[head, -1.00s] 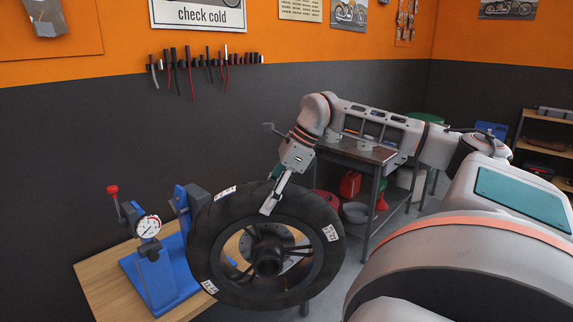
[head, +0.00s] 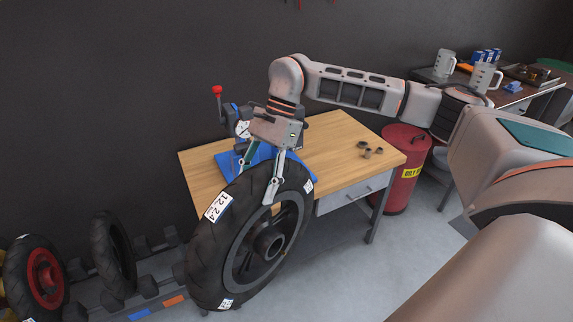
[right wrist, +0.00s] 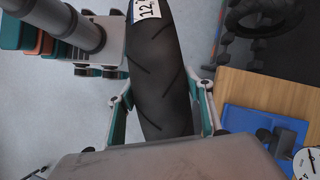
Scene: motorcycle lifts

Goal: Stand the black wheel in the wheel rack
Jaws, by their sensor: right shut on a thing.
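The black wheel (head: 266,243), with a black tyre, dark rim and white tyre labels, hangs upright in the middle of the head view. My right gripper (head: 257,182) is shut on the top of its tyre, one finger on each side. In the right wrist view the tyre (right wrist: 163,90) runs between the two fingers (right wrist: 165,105). The wheel rack (head: 168,284), a low dark frame with paired blocks and blue and orange marks, is at the lower left of the head view, left of the wheel. My left gripper is not in view.
A red-rimmed wheel (head: 43,278) and another black tyre (head: 113,253) stand in the rack's left part. Behind the held wheel are a wooden bench (head: 335,140) and a blue gauge stand (head: 226,163). A red drum (head: 405,170) stands right of the bench. Floor at front right is clear.

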